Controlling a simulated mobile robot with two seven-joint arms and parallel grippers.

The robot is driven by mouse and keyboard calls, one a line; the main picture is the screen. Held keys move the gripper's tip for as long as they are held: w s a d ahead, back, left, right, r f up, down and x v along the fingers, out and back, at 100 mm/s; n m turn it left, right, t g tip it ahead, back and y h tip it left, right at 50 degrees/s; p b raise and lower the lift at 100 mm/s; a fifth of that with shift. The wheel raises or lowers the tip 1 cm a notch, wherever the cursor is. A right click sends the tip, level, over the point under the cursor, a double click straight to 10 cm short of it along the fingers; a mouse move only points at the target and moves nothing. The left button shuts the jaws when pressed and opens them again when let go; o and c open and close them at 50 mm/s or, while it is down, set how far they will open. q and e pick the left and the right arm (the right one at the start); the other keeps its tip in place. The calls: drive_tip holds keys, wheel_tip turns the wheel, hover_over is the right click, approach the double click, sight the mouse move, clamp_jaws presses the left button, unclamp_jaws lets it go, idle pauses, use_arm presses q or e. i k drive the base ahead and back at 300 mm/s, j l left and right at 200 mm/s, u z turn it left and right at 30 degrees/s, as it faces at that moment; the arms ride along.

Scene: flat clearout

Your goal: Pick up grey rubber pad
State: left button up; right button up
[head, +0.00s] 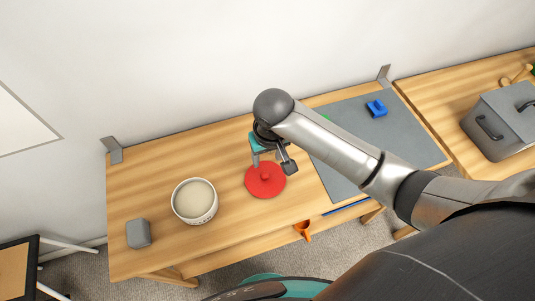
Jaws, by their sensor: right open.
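A small grey block with rounded edges (138,233), which may be the grey rubber pad, sits at the table's front left corner. A large flat grey mat (350,118) covers the right part of the same table; I cannot tell for sure which of the two is the pad. My right gripper (271,163) is open, pointing down just behind and over a red round lid with a knob (265,183). It is well to the right of the grey block and left of the mat. My arm hides part of the mat. My left gripper is out of view.
A white bowl (195,215) with pale contents stands between the block and the red lid. A blue object (377,108) lies on the mat. An orange item (303,230) is at the front edge. A grey lidded box (502,125) stands on the right table. The table's back left is clear.

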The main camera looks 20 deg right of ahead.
sight(138, 230)
drive_tip(key=u, duration=1.3)
